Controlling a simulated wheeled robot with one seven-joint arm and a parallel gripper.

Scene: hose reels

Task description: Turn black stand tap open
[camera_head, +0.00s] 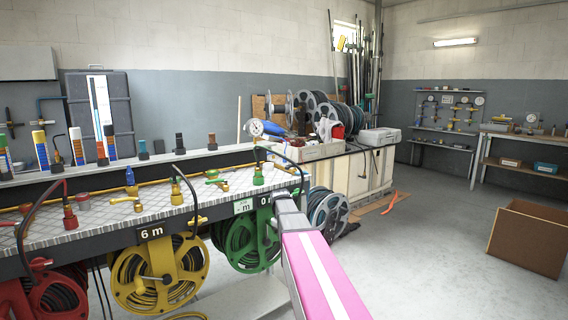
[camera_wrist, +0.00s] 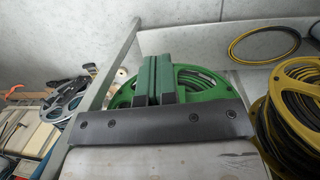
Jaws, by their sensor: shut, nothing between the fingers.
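Other taps on the bench are a yellow one (camera_head: 130,201), a brass one (camera_head: 218,181) and a green fitting (camera_head: 258,177). My gripper (camera_head: 281,194) is in front of the bench's right end, below the tap row, at the end of my pink arm. In the wrist view its two fingers (camera_wrist: 153,75) are together and empty, with the green reel (camera_wrist: 205,80) behind them. No tap shows clearly there.
Below the bench (camera_head: 105,230) hang a red reel (camera_head: 48,292), a yellow reel (camera_head: 160,272) and a green reel (camera_head: 246,238). A grey reel (camera_head: 329,212) stands on the right. A cardboard box (camera_head: 528,238) is on the floor; the floor between is largely clear.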

